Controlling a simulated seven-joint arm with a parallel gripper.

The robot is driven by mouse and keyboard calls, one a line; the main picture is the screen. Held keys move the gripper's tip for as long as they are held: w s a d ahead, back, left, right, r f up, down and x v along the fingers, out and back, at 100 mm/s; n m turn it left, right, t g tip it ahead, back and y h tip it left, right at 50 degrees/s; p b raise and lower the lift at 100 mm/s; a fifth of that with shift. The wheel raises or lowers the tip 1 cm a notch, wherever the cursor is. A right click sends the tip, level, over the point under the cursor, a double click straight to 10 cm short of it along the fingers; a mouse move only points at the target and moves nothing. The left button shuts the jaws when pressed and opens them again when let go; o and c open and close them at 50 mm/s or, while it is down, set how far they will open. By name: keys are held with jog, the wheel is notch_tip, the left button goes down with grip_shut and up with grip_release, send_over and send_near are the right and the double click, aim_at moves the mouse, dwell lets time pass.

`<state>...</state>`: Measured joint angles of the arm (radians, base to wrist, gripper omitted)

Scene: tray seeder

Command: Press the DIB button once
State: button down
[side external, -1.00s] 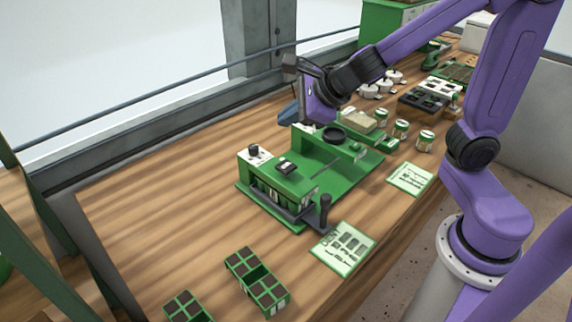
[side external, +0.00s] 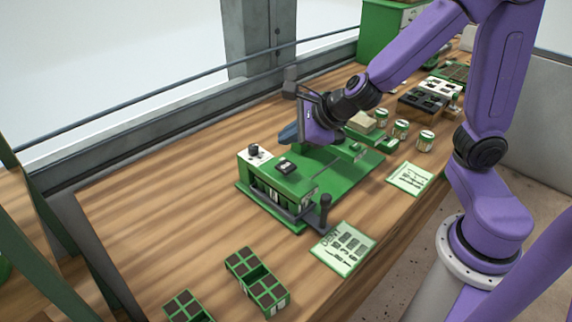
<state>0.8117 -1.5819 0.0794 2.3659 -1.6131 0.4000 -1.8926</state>
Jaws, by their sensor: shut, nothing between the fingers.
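The green tray seeder (side external: 345,177) stands mid-table. No DIB lettering is legible, so I cannot tell which part is that button. My gripper (side external: 291,134) is shut and empty, low over the back part of the seeder, behind the front block. The purple hand covers the dark round opening there. The fingertips are not clear, and I cannot tell whether they touch anything.
Green cell trays (side external: 257,276) lie at the front. Printed cards (side external: 343,248) and (side external: 411,179) lie to the right. Several small jars (side external: 426,141) and a black tray (side external: 423,103) stand behind. The wooden table left of the seeder is clear.

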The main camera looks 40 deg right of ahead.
aim_at(282, 164)
jog(key=shift+f, duration=2.05)
jog(key=shift+f, duration=0.2)
dwell(0.5)
jog(key=shift+f, duration=0.25)
jog(key=shift+f, duration=0.8)
dwell(1.0)
jog(key=shift+r, duration=1.25)
jog(key=shift+r, duration=2.5)
jog(key=shift+s, duration=0.1)
